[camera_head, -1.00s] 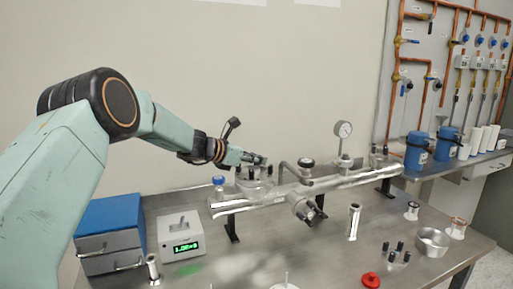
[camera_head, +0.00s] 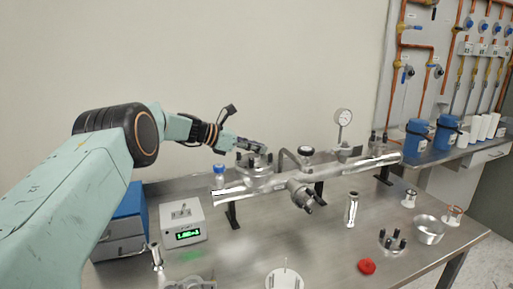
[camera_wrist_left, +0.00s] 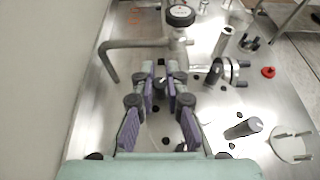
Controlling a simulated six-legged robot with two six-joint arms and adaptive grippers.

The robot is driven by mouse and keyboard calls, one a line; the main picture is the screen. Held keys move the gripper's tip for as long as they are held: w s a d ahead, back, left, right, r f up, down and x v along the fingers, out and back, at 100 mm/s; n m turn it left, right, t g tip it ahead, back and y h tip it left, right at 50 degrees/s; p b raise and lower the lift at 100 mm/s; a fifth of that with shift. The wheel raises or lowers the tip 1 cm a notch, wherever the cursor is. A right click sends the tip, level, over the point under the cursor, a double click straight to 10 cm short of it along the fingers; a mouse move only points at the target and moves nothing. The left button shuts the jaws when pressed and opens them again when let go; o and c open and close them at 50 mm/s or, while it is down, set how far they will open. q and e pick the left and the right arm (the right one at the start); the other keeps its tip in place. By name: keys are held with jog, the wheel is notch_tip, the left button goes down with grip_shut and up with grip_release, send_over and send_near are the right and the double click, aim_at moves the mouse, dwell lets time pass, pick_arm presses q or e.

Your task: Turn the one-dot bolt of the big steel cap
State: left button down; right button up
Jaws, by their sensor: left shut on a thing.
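The big steel cap (camera_head: 256,163) sits on top of the left end of the steel pipe assembly, with upright bolts around it. My left gripper (camera_head: 262,149) is right over the cap. In the left wrist view its purple-padded fingers (camera_wrist_left: 164,82) point away from the camera and are nearly together, shut on a small bolt between the tips. The bolt is mostly hidden by the fingers, and its dot marks cannot be made out. My right gripper is not in view.
A readout box (camera_head: 183,222) and blue drawers (camera_head: 121,235) stand at the left. A bolted flange (camera_head: 392,242), red knob (camera_head: 366,266) and steel bowl (camera_head: 429,231) lie at the front right.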

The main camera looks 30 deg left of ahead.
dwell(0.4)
pick_arm(q)
jog(key=c, duration=1.4)
grip_release()
jog(key=shift+o, duration=0.2)
jog(key=v, duration=1.2)
